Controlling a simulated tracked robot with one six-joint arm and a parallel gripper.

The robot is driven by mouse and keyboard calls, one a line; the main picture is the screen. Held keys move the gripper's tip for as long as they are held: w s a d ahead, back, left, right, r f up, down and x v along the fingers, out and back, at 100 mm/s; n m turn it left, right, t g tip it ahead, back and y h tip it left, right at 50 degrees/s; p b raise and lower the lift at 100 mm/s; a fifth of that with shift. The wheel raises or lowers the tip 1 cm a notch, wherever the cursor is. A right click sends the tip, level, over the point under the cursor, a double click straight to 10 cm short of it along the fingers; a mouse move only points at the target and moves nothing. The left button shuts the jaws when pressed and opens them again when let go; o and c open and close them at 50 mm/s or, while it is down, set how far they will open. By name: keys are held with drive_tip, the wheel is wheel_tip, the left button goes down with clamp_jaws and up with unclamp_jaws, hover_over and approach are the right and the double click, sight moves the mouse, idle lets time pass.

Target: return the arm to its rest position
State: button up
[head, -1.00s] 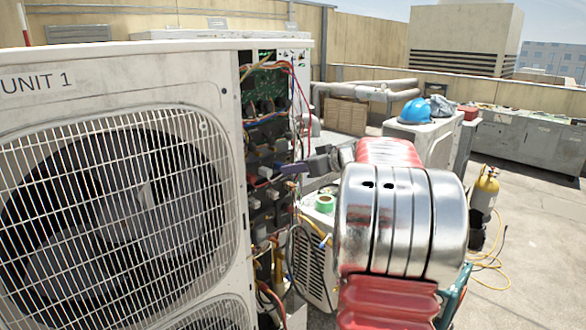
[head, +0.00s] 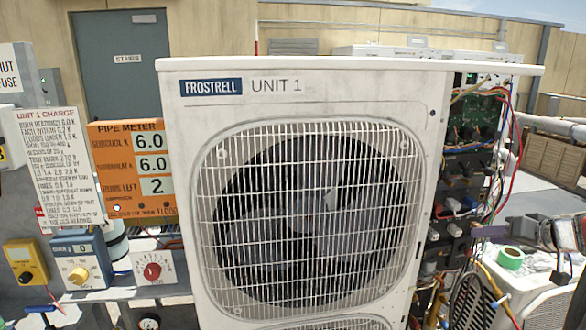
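My gripper (head: 490,231) shows small and dark grey at the right of the head view. It is in front of the open wiring side of the white condenser, UNIT 1 (head: 310,85). Whether it touches the wiring or only overlaps it in the picture I cannot tell. Its fingers are too small and dark to tell open from shut. I see nothing clearly held. Most of my arm is cut off by the right edge.
Left of the condenser are an orange pipe meter (head: 137,198) reading 6.0, 6.0 and 2, a charge sign (head: 62,165), a blue dial box (head: 80,262) and a yellow meter (head: 25,262). Green tape (head: 510,257) lies on a white unit at right. A grey door (head: 121,75) stands behind.

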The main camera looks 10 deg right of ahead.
drive_tip(key=s+a+f+m+g, duration=0.1)
drive_tip(key=s+a+f+g, duration=0.2)
drive_tip(key=a, duration=0.5)
drive_tip(key=s+a+f+m+g, duration=0.1)
drive_tip(key=s+a+f, duration=0.1)
drive_tip(key=s+a, duration=0.45)
drive_tip(key=s+a+f+g, duration=0.2)
drive_tip(key=a+f+g, duration=0.1)
drive_tip(key=a, duration=0.6)
drive_tip(key=s+a+n, duration=0.3)
drive_tip(key=s+a, duration=0.2)
drive_tip(key=a, duration=0.4)
drive_tip(key=s+a+r+n+t, duration=0.1)
drive_tip(key=s+a+n, duration=0.2)
drive_tip(key=s+a, duration=0.3)
drive_tip(key=a, duration=0.4)
drive_tip(key=shift+s+a+r+h, duration=0.25)
drive_tip(key=shift+a+r+h, duration=0.05)
drive_tip(key=shift+c, duration=0.4)
drive_tip(key=shift+c, duration=0.7)
